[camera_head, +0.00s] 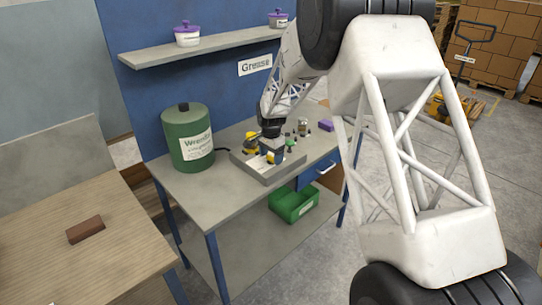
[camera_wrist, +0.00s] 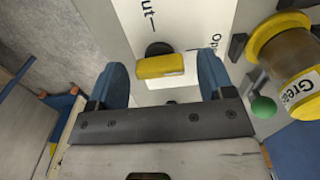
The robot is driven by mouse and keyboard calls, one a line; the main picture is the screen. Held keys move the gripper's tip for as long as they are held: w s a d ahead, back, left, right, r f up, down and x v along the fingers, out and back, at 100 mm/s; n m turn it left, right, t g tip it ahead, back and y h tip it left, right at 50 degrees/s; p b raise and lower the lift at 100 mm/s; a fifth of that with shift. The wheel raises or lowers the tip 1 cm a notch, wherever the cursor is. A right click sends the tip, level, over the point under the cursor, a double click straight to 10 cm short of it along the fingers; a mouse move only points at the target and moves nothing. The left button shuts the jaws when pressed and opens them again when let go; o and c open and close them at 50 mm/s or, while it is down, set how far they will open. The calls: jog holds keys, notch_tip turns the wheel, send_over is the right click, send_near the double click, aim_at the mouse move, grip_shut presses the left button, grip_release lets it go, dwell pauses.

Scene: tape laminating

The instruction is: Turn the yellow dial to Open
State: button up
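The yellow dial (camera_wrist: 162,67) shows in the wrist view as a short bar on a dark round base, on a pale panel (camera_wrist: 185,25). The bar lies across the picture. Part of a label ending in "ut" with a dash is above it, and "Op" is at its upper right, partly hidden by a finger. My gripper (camera_wrist: 162,62) is open, with one blue finger on each side of the dial. Small gaps show between dial and fingers; contact is not visible. In the head view my gripper (camera_head: 272,150) is over the grey box (camera_head: 262,178) on the bench, largely covering the dial.
A yellow-capped "Grease" part (camera_wrist: 288,50) and a green knob (camera_wrist: 263,107) are close to the right finger. A large green can (camera_head: 190,145) stands left of the box. A purple block (camera_head: 326,125) lies at the right. The bench's front left (camera_head: 205,190) is clear.

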aim_at(272, 157)
dwell(0.3)
jog(key=shift+r, duration=3.9)
jog(key=shift+s+d+r, duration=0.15)
jog(key=shift+r, duration=0.05)
jog(key=s+d+r+n, duration=0.1)
jog(key=s+d+r, duration=0.45)
jog(key=s, duration=0.25)
jog(key=s+d+r+n+t, duration=0.1)
jog(key=s+d+r+n, duration=0.1)
jog(key=s+d+r, duration=0.5)
jog(key=s+d+r+n, duration=0.1)
jog(key=s+r, duration=0.3)
jog(key=s, duration=0.6)
jog(key=s+d+n, duration=0.2)
jog(key=s+d, duration=0.1)
jog(key=s, duration=1.1)
jog(key=s+d+f+n+t, duration=0.1)
jog(key=s+d, duration=0.3)
jog(key=s, duration=1.1)
jog(key=shift+d+n+t, duration=0.25)
jog(key=shift+n+t, duration=0.05)
jog(key=shift+n, duration=0.6)
